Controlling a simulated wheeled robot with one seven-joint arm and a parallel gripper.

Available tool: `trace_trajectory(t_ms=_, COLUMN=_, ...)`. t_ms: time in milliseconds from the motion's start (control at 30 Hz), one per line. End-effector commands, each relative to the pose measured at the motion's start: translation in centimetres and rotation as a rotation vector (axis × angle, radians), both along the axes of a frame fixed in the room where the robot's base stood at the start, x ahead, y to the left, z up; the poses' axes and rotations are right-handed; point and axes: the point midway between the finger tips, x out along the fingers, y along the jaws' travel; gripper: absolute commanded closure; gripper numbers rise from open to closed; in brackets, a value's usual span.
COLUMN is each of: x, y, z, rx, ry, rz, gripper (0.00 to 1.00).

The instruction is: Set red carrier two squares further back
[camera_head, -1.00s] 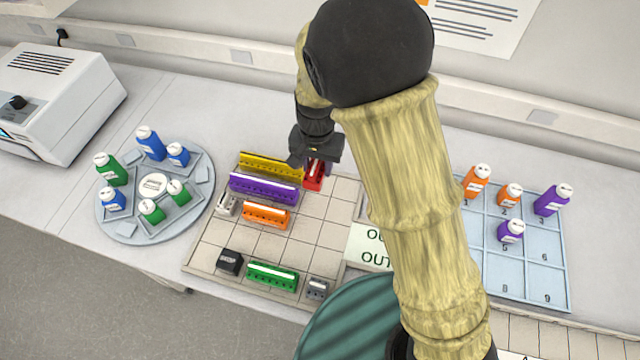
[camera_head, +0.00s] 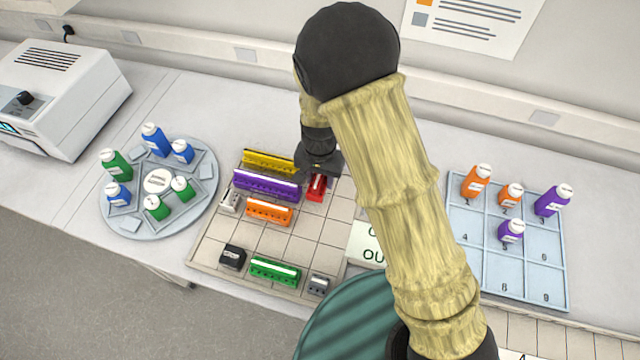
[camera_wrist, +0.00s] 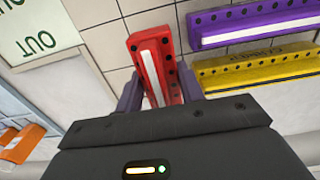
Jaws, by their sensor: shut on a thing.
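The red carrier (camera_head: 317,187) stands on the gridded board (camera_head: 318,233), just right of the long purple carrier (camera_head: 267,185). In the wrist view the red carrier (camera_wrist: 151,55) has a white strip along its top and lies between the two fingers of my gripper (camera_wrist: 158,93). The gripper is shut on it. In the head view my gripper (camera_head: 318,165) is over the carrier's far end, and the fingers are mostly hidden. I cannot tell whether the carrier touches the board.
Yellow (camera_head: 270,161), orange (camera_head: 269,211) and green (camera_head: 275,271) carriers, a black block (camera_head: 232,257) and grey blocks (camera_head: 319,285) stand on the board. Free squares lie in front of the red carrier. A bottle carousel (camera_head: 134,224) is left; a numbered tray (camera_head: 478,283) is right.

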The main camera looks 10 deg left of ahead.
Motion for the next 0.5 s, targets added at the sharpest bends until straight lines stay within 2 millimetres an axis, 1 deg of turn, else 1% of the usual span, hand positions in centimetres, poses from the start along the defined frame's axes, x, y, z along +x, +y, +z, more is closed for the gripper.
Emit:
trace_trajectory(t_ms=67, x=0.0, y=0.0, z=-0.1, rx=0.0, ry=0.0, rz=0.0, gripper=0.87)
trace_trajectory(t_ms=133, x=0.0, y=-0.1, z=-0.7, rx=-0.002, ry=0.002, rz=-0.001, gripper=0.87)
trace_trajectory(t_ms=333, x=0.0, y=-0.1, z=-3.3, rx=-0.002, ry=0.003, rz=-0.001, gripper=0.87)
trace_trajectory(t_ms=400, x=0.0, y=-0.1, z=-3.7, rx=-0.001, ry=0.001, rz=-0.001, gripper=0.87)
trace_trajectory(t_ms=500, x=0.0, y=0.0, z=-3.7, rx=0.0, ry=-0.001, rz=-0.001, gripper=0.87)
